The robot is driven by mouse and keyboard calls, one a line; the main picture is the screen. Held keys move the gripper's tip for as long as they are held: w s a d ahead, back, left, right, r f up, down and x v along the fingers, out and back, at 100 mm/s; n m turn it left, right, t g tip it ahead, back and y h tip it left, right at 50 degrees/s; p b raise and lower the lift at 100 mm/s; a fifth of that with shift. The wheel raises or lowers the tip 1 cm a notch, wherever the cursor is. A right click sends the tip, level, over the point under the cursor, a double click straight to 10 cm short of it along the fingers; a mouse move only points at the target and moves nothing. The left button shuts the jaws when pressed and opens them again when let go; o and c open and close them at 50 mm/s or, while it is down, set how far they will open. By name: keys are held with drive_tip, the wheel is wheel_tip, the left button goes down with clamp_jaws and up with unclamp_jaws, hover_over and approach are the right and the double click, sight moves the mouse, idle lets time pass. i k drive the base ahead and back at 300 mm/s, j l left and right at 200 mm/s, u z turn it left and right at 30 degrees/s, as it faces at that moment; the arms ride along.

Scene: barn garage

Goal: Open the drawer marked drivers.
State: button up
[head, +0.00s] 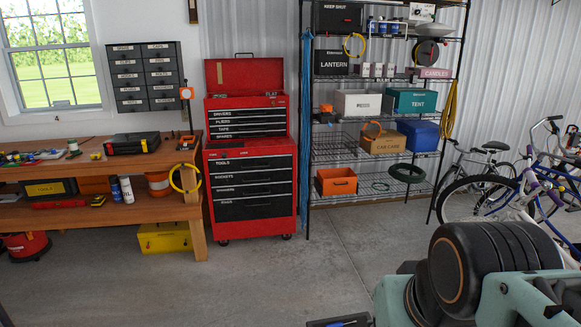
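A red tool chest (238,98) stands against the back wall, left of centre in the head view. Its top box has several thin dark drawers, each with a white label. The drivers drawer (258,113) is the uppermost of the labelled stack and looks flush with the front. The pliers drawer (258,121) is right below it. The chest's top lid (236,72) stands raised. My arm shows at the lower right, well in front of the chest and to its right. My gripper cannot be made out in this view.
A wooden workbench (110,211) adjoins the chest on the left. A wire shelf rack (345,197) with boxes stands close on its right. Bicycles (478,187) stand at the far right. The concrete floor (220,280) in front of the chest is clear.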

sight(257, 111)
drive_tip(key=i+j+u, duration=0.45)
drive_tip(key=i+u, duration=0.15)
drive_tip(key=i+j+u, duration=0.1)
drive_tip(key=i+u, duration=0.15)
drive_tip(key=i, duration=0.95)
drive_tip(key=i+z, duration=0.15)
drive_tip(key=i, duration=0.4)
drive_tip(key=i+j+z, duration=0.1)
drive_tip(key=i, duration=0.5)
drive_tip(key=i+z, duration=0.45)
drive_tip(key=i+j+z, duration=0.2)
drive_tip(key=i+z, duration=0.2)
